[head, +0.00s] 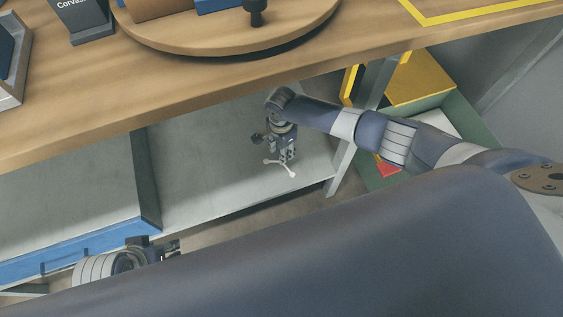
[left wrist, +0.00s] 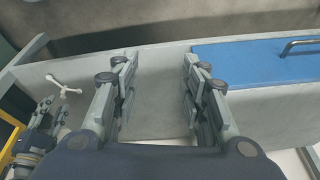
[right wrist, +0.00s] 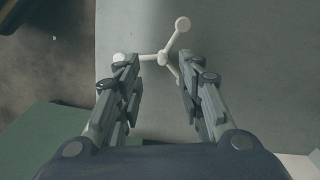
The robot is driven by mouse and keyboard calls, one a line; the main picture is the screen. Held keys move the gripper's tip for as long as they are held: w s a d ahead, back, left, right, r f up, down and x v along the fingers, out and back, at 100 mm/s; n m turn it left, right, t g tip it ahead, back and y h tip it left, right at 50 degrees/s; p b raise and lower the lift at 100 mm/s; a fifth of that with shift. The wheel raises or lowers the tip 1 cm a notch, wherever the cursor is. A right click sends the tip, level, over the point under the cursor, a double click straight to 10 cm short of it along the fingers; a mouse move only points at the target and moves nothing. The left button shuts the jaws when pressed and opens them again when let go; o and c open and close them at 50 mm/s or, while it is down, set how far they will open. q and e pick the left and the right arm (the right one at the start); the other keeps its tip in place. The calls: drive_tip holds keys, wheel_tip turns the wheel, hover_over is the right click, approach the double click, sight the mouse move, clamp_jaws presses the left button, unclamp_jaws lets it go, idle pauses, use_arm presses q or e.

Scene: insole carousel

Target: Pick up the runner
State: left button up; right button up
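The runner is a small white three-armed piece with round ends (head: 280,167), lying on the grey lower shelf (head: 215,165) under the wooden table. My right gripper (head: 284,153) points down right at it. In the right wrist view the runner (right wrist: 162,57) lies at the fingertips of the open right gripper (right wrist: 158,78); one arm reaches left past the left fingertip, one points up and right, and one runs down by the right fingertip. Contact cannot be told. My left gripper (left wrist: 158,68) is open and empty; its view shows the runner (left wrist: 65,88) at left.
A wooden turntable (head: 235,30) stands on the table (head: 110,95) above the shelf. A blue-fronted drawer (head: 75,245) is at left.

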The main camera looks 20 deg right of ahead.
drive_tip(key=f+b, duration=0.1)
drive_tip(key=f, duration=0.1)
drive_tip(key=shift+w+d+f+b, duration=0.1)
drive_tip(key=shift+w+f+b, duration=0.1)
drive_tip(key=shift+f+b, duration=0.15)
wheel_tip(320, 180, down, 2)
drive_tip(key=shift+f+b, duration=0.2)
drive_tip(key=shift+b, duration=0.55)
drive_tip(key=shift+f, duration=0.1)
use_arm(q)
drive_tip(key=w+d+r+t+h, duration=0.1)
drive_tip(key=w+d+r+t, duration=0.1)
drive_tip(key=w, duration=0.4)
drive_tip(key=w+d+r+t+h, duration=0.1)
drive_tip(key=w+d+r+t, duration=0.1)
drive_tip(key=w+r+t, duration=0.2)
drive_tip(key=w+t, duration=0.1)
drive_tip(key=w, duration=0.2)
drive_tip(key=shift+d, duration=0.15)
use_arm(e)
clamp_jaws()
